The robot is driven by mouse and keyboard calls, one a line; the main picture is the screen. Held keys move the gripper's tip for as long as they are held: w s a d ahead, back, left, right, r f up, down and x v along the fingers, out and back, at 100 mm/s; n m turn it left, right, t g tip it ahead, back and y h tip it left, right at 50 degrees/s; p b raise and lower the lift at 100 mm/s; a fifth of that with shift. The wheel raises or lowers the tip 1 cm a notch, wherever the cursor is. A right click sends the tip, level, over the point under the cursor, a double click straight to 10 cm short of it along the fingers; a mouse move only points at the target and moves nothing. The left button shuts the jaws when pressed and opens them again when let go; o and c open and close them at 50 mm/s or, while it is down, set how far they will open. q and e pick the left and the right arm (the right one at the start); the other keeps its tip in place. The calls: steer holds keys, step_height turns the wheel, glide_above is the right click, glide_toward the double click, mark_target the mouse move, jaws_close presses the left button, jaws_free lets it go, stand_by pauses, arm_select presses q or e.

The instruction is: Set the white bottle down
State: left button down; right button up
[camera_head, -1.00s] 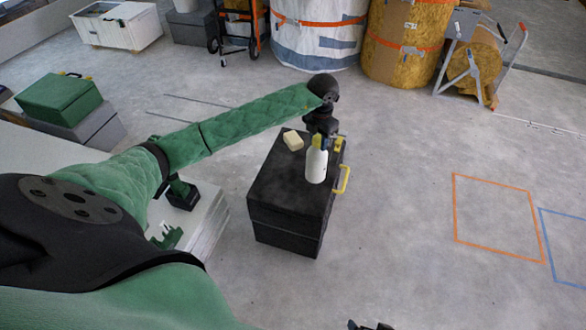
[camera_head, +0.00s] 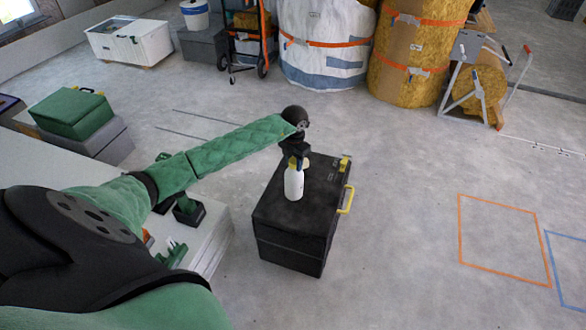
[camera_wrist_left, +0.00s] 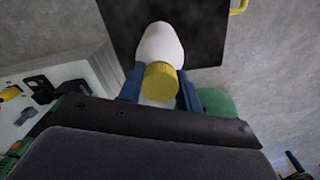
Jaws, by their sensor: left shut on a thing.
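The white bottle (camera_head: 294,184) has a yellow cap and looks roughly upright over the left part of the black box's top (camera_head: 318,196). My left gripper (camera_head: 295,163) is shut on the bottle near its cap. In the left wrist view, blue fingers (camera_wrist_left: 160,92) stand on both sides of the bottle (camera_wrist_left: 160,45), just by the yellow cap (camera_wrist_left: 161,82). The bottle's base is over the dark box top, but I cannot tell whether it touches. My right gripper does not show in the head view.
The box has a yellow handle (camera_head: 346,199) on its right side. A pale stack (camera_head: 206,232) with tools stands to its left. Large wrapped rolls (camera_head: 325,45) stand at the back. The floor to the right is clear, with an orange taped outline (camera_head: 460,225).

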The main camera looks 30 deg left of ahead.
mark_target(294, 178)
arm_select(q)
steer(key=shift+a+f, duration=0.25)
steer(key=shift+a, duration=0.05)
steer(key=shift+f+p, duration=0.45)
steer(key=shift+f, duration=1.45)
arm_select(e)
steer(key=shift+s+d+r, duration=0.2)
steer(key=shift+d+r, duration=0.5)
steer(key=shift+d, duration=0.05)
arm_select(q)
steer(key=c, duration=1)
jaws_free()
steer(key=shift+f, duration=0.1)
steer(key=shift+o, duration=0.2)
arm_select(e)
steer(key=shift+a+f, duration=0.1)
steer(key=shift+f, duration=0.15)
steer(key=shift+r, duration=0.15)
